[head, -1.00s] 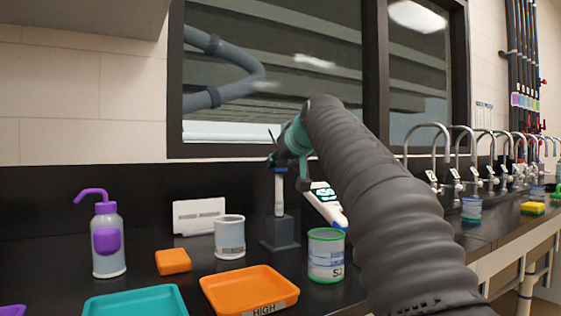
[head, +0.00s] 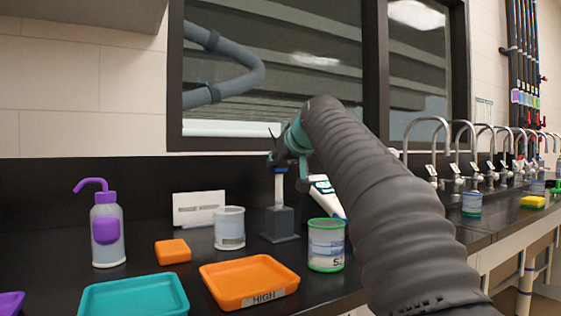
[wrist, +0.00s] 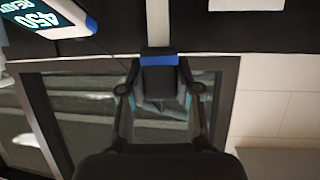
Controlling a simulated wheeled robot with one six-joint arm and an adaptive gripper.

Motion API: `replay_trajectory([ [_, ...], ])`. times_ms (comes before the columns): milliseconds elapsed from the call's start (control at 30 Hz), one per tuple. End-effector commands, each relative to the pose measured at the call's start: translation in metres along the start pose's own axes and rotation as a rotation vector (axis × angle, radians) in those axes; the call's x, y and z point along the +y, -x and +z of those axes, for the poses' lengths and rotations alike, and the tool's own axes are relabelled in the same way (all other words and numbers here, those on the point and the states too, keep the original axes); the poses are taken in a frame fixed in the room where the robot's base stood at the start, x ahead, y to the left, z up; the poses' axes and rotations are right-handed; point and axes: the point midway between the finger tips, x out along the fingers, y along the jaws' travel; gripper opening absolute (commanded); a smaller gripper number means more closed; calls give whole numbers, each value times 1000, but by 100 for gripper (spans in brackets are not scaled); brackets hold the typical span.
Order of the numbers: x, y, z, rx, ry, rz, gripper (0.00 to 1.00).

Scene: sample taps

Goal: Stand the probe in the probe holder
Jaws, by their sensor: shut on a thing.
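The probe (head: 279,188) is a slim white stick with a blue band near its top. It stands upright, its lower end inside or right behind the top of the dark grey probe holder (head: 280,224); how deep it sits is hidden.
A white meter with a lit screen (head: 326,190) leans just right of the holder. A green-rimmed jar (head: 326,246) stands at front right and a beaker (head: 230,230) at left. An orange tray (head: 235,288), teal tray (head: 130,297), sponge (head: 172,251) and wash bottle (head: 107,235) lie farther left.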

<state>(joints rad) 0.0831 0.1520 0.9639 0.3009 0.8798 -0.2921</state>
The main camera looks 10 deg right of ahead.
Motion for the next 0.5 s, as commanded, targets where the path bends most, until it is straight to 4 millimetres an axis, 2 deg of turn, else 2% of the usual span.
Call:
replay_trajectory([
  [500, 0, -9, 22, 1, 0, 0, 0],
])
